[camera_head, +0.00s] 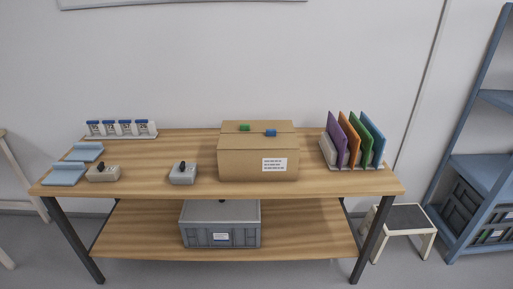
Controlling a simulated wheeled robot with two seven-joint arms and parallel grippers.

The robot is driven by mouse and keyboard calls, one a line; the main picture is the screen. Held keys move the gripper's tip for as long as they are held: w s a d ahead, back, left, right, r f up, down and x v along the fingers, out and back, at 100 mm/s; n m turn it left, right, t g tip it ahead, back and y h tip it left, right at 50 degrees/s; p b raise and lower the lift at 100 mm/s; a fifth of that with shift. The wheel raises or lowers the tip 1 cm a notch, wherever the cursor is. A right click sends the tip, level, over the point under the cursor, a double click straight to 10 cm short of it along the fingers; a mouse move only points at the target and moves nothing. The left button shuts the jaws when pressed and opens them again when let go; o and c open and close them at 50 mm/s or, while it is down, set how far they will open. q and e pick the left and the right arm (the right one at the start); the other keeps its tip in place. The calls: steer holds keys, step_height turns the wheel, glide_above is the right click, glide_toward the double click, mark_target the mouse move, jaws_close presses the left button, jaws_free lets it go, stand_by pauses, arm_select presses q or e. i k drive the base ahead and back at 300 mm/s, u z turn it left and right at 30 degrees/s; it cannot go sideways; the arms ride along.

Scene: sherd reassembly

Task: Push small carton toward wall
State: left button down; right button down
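A brown cardboard carton (240,165) with a white label stands on the wooden table (210,148), right of the middle. The wall (250,60) is behind the table. Some tabletop shows behind the carton's left side; the gap to the wall is hard to judge. Neither of my grippers is in view.
Colored folders (352,140) stand in a rack to the right. Two small grey devices (183,173) and light-blue trays (64,174) are at the left. Several blue-topped jars (125,129) stand at the back left. A grey crate (220,225) sits on the lower shelf.

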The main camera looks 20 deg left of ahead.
mark_target(261, 165)
steer(key=u, duration=1.4)
steer(key=i, duration=1.15)
steer(key=z, duration=2)
